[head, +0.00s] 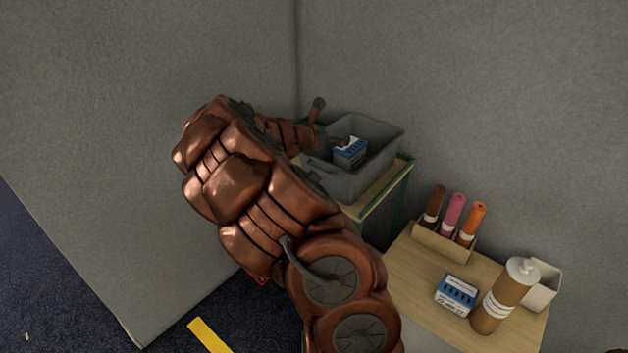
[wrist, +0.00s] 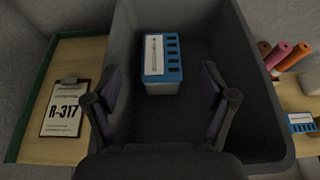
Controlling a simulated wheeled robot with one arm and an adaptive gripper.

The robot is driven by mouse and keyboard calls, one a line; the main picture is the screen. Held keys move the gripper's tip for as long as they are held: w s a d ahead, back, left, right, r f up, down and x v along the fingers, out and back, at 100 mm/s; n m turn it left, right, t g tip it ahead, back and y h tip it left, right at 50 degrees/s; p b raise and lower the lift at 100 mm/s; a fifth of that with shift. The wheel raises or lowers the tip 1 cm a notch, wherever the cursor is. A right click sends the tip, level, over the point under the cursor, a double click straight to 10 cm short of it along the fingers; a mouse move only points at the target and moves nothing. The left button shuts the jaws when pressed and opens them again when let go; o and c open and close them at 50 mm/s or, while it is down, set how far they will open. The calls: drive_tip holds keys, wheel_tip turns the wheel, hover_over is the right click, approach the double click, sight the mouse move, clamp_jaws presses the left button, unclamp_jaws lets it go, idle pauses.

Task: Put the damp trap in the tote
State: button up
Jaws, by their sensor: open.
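A damp trap (head: 350,151), a small white box with a blue slotted top, is inside the grey tote (head: 352,183). In the wrist view the damp trap (wrist: 163,58) lies within the walls of the tote (wrist: 262,92), towards its far end. My gripper (wrist: 158,78) is open over the tote, its two fingers spread wide to either side and apart from the damp trap. In the head view my arm partly hides the tote's left side. A second, similar blue-and-white box (head: 456,294) stands on the wooden table at right.
The tote stands on a green-edged wooden stand, with a clipboard reading R-317 (wrist: 64,108) to its left in the wrist view. At right are a rack of three coloured tubes (head: 453,220), a brown bottle (head: 503,297) and a white container (head: 543,286). Grey walls stand close behind.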

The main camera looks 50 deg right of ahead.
drive_tip(key=s+a+r+m+g+y, duration=0.25)
drive_tip(key=s+a+r+m, duration=0.25)
drive_tip(key=s+a+m, duration=0.65)
drive_tip(key=s+a+f+m+y, duration=0.2)
drive_tip(key=s+a, duration=0.4)
drive_tip(key=a, duration=0.6)
drive_tip(key=s+a+f+m+y, duration=0.2)
drive_tip(key=s+a+y, duration=0.3)
drive_tip(key=a, duration=0.7)
drive_tip(key=s+a+f+m+y, duration=0.2)
drive_tip(key=s+a, duration=0.5)
drive_tip(key=a, duration=0.5)
drive_tip(key=shift+s+a+f+m+g+y, duration=0.2)
drive_tip(key=shift+a+f+m+g+y, duration=0.2)
drive_tip(key=shift+y, duration=0.55)
wheel_tip(320, 180, up, 18)
drive_tip(key=w+t+p, duration=0.1)
drive_tip(key=p, duration=1.5)
